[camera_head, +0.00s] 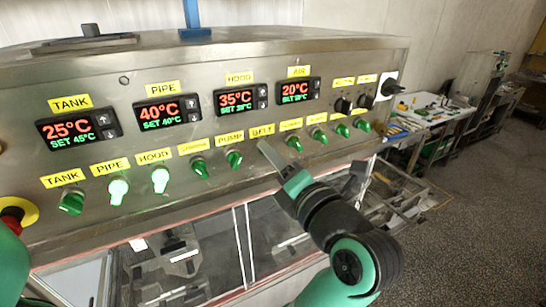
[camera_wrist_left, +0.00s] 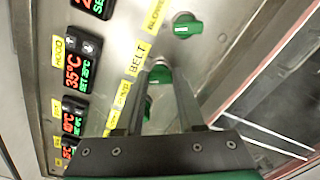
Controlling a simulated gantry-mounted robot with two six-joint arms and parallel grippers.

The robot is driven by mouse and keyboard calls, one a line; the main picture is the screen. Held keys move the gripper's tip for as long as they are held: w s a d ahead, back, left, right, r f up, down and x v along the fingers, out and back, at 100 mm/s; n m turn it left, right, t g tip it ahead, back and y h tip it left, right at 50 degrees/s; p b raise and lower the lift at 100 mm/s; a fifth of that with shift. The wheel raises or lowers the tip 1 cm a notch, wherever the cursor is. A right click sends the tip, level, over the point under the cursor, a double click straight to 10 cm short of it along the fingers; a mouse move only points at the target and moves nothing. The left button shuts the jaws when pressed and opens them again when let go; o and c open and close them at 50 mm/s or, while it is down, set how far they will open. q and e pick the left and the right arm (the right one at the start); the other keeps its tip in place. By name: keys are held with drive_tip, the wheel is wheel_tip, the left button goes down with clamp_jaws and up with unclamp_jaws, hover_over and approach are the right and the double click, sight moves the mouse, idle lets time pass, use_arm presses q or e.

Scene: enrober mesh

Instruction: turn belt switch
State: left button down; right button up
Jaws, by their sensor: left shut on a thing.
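The belt switch is a green rotary knob under the yellow BELT label (camera_head: 262,130) on the steel control panel (camera_head: 200,65). In the head view my left gripper (camera_head: 268,152) covers this knob. In the left wrist view the belt knob (camera_wrist_left: 160,73) sits between the fingertips of my left gripper (camera_wrist_left: 166,85), which is shut on it. The fingers hide part of the knob, so its exact angle is hard to tell. My right gripper is not in view.
Green knobs flank the belt one: the pump knob (camera_head: 234,159) at left and another knob (camera_head: 294,143) at right. Red and green displays (camera_head: 240,98) sit above. A red emergency button (camera_head: 12,218) is at far left. A cluttered bench (camera_head: 430,113) stands behind right.

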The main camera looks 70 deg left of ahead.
use_arm(q)
drive_tip(key=c, duration=0.5)
unclamp_jaws()
drive_tip(key=d, duration=0.3)
drive_tip(key=w+d+b, duration=0.1)
drive_tip(key=d, duration=0.7)
drive_tip(key=shift+w+d+b, duration=0.15)
drive_tip(key=shift+d+b, duration=0.1)
drive_tip(key=shift+b, duration=0.15)
